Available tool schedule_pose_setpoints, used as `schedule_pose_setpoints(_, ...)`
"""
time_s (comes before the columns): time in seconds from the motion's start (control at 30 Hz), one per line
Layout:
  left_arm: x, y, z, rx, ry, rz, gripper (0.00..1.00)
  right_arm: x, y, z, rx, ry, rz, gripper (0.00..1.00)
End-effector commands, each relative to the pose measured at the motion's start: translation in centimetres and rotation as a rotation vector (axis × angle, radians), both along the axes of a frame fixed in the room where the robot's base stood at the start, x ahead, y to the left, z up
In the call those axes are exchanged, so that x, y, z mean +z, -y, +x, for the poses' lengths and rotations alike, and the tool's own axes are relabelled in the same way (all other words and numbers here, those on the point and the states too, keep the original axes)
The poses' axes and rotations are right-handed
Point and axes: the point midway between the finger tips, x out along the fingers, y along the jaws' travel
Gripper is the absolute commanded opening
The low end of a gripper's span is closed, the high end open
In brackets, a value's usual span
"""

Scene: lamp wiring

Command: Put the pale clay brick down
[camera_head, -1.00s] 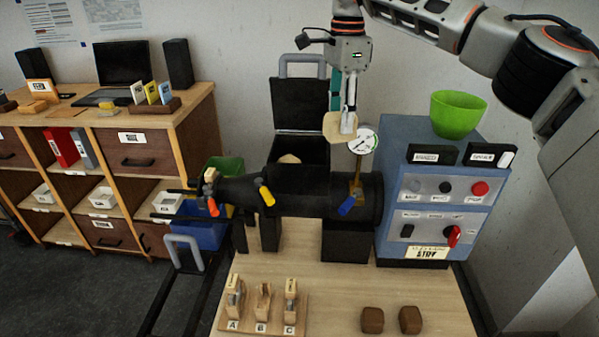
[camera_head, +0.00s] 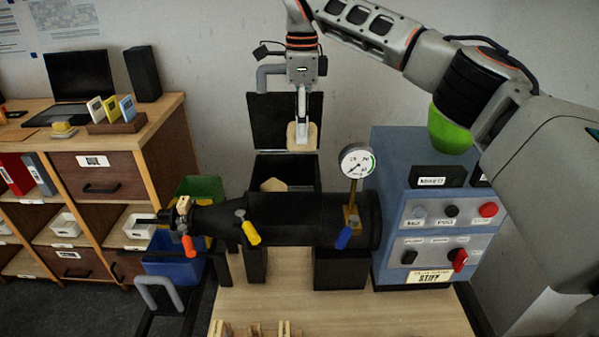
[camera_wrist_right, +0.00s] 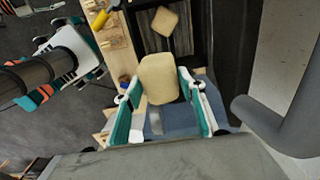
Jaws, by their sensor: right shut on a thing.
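The pale clay brick (camera_head: 292,137) is held in my right gripper (camera_head: 302,118), above the open black box (camera_head: 257,172) behind the dark barrel. In the right wrist view the brick (camera_wrist_right: 158,78) sits between the two teal fingers of the right gripper (camera_wrist_right: 160,82), which are shut on it. A second pale lump (camera_head: 273,185) lies inside the box, below the held brick and apart from it. It also shows in the right wrist view (camera_wrist_right: 164,20). My left gripper does not show in the head view.
The black barrel (camera_head: 290,219) with coloured levers lies in front of the box. A dial gauge (camera_head: 356,162) stands on it at the right. The box's raised lid (camera_head: 265,120) is behind. A blue control cabinet (camera_head: 395,170) with a green bowl (camera_head: 448,135) stands right.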

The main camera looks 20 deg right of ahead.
Motion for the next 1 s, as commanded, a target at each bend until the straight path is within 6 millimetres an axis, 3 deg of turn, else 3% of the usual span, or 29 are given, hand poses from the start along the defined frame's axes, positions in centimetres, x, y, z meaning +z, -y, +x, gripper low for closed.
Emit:
schedule_pose_setpoints(0.1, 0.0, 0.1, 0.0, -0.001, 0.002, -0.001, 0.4, -3.0, -0.1, -0.1, 0.002, -0.002, 0.003, 0.03)
schedule_pose_setpoints(0.3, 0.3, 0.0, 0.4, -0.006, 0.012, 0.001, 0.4, -6.8, 0.0, 0.0, 0.001, -0.001, 0.002, 0.03)
schedule_pose_setpoints(0.63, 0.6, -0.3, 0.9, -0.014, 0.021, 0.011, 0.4, -9.2, 0.0, 0.0, 0.001, 0.002, 0.002, 0.03)
schedule_pose_setpoints(0.83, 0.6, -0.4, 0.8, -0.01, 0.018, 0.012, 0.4, -11.8, 0.0, 0.0, 0.0, -0.001, 0.001, 0.03)
schedule_pose_setpoints(1.0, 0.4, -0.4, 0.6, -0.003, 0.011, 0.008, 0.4, -12.2, -0.1, 0.1, 0.001, 0.004, 0.002, 0.03)
